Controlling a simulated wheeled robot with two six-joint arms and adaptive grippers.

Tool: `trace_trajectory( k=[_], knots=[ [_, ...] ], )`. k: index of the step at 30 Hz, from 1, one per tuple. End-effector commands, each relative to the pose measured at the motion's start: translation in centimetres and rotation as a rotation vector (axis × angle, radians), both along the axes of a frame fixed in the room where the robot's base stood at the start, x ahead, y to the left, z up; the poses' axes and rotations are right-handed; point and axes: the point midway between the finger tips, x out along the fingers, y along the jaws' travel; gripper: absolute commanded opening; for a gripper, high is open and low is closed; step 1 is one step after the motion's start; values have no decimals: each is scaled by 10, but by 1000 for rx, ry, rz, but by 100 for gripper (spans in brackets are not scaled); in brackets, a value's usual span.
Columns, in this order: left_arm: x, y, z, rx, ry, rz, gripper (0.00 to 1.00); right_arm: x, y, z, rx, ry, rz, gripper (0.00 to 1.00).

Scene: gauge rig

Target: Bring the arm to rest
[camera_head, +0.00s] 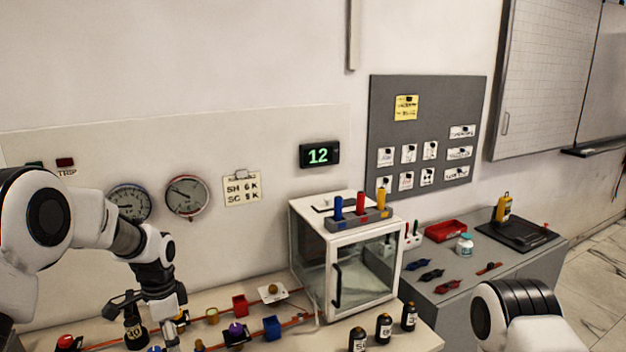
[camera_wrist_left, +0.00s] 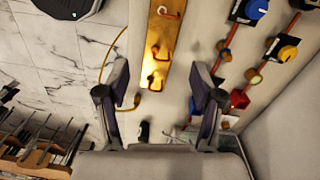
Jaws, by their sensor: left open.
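My left arm (camera_head: 60,225) comes in from the left, bent, with the forearm and wrist pointing down at the bench. My left gripper (camera_head: 148,315) is over the left part of the bench. In the left wrist view the two fingers (camera_wrist_left: 161,80) are spread wide with nothing held between them. Below the gap is a yellow strip with hooks (camera_wrist_left: 159,50). My right arm (camera_head: 515,315) shows only as a link at the lower right; its gripper is out of view.
Gauges (camera_head: 187,197) hang on the back panel.

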Motion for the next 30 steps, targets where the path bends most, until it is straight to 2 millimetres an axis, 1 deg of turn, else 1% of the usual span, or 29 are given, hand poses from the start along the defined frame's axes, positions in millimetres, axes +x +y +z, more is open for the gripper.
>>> trace_trajectory(
  k=[1, 4, 8, 9, 11, 14, 15, 17, 18, 20, 21, 23, 24, 25, 27, 28, 30],
  knots=[
    [-4, 0, -17, 1, 19, -1, 66, 0, 0, -7, 0, -1, 0, 40],
    [-14, -2, -41, 2, 60, -4, 66, 1, 0, -13, 0, -1, 0, 40],
    [-38, -5, -81, 1, 140, -8, 66, 1, 0, -22, 0, -1, 0, 40],
    [-49, -6, -95, 0, 170, -10, 66, 1, 0, -25, 0, -1, 0, 40],
    [-64, -8, -117, -2, 212, -13, 66, 1, 0, -30, 0, -1, 0, 40],
    [-97, -12, -160, -5, 284, -13, 66, 1, 0, -41, 0, 0, 0, 40],
    [-115, -14, -181, -5, 313, -7, 66, 1, 0, -47, 0, 0, 0, 40],
    [-145, -18, -216, -4, 356, 13, 66, 1, 0, -56, 0, 0, 0, 40],
    [-169, -21, -242, -2, 382, 36, 66, 1, 0, -63, 0, 0, 0, 40],
    [-211, -26, -279, 6, 414, 89, 66, 1, 0, -73, 0, 0, 0, 40],
    [-240, -30, -302, 15, 427, 134, 66, 1, 0, -80, 0, -1, 0, 40],
    [-286, -35, -331, 35, 434, 223, 66, 1, 0, -90, 0, -1, 0, 40],
    [-320, -38, -348, 52, 427, 300, 66, 1, 0, -97, 0, -1, 0, 40],
    [-344, -40, -357, 66, 412, 370, 66, 1, 0, -102, 0, -1, 0, 40],
    [-378, -43, -361, 90, 334, 536, 66, 1, 0, -104, 0, 0, 0, 40],
    [-384, -43, -357, 92, 288, 606, 66, 1, 0, -103, 0, 0, 0, 40],
    [-382, -43, -346, 82, 167, 759, 66, 1, 0, -99, 0, 0, 0, 40]
  ],
)
